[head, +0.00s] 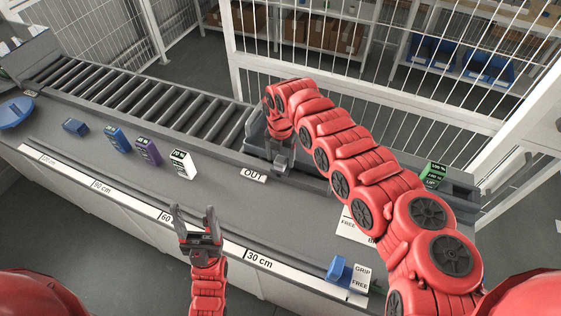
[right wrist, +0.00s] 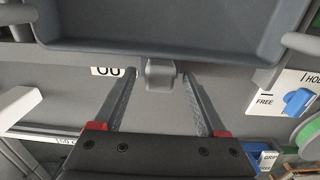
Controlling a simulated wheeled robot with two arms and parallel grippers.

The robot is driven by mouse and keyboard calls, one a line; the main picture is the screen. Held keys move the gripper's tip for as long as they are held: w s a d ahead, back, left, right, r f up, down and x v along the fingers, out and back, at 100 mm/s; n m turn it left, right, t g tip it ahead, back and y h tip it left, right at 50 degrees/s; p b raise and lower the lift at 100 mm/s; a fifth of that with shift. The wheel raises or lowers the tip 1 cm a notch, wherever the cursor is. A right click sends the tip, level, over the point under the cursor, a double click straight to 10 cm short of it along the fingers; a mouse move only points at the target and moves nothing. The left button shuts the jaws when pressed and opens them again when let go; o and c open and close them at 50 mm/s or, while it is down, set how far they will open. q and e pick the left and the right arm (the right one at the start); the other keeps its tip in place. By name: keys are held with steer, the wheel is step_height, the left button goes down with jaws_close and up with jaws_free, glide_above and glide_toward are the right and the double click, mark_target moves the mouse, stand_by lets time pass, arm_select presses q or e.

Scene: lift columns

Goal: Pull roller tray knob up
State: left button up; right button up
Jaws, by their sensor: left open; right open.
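The grey roller tray (right wrist: 160,25) fills the top of the right wrist view. Its small grey knob (right wrist: 160,74) sticks out from the middle of the tray's near edge. My right gripper (right wrist: 158,77) is open, with one finger on each side of the knob and a gap at both sides. In the head view the tray (head: 256,130) is at the end of the roller conveyor, partly hidden by my right gripper (head: 281,160) and arm. My left gripper (head: 195,212) is open and empty above the bench's front edge.
The roller conveyor (head: 140,95) runs along the back left. Blue, purple and white boxes (head: 183,163) stand on the bench, and a green box (head: 433,175) is at the right. A blue switch (head: 338,268) is near the front edge. A mesh fence stands behind.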

mark_target(280, 159)
steer(key=shift+r+p, duration=1.4)
steer(key=shift+r, duration=3.15)
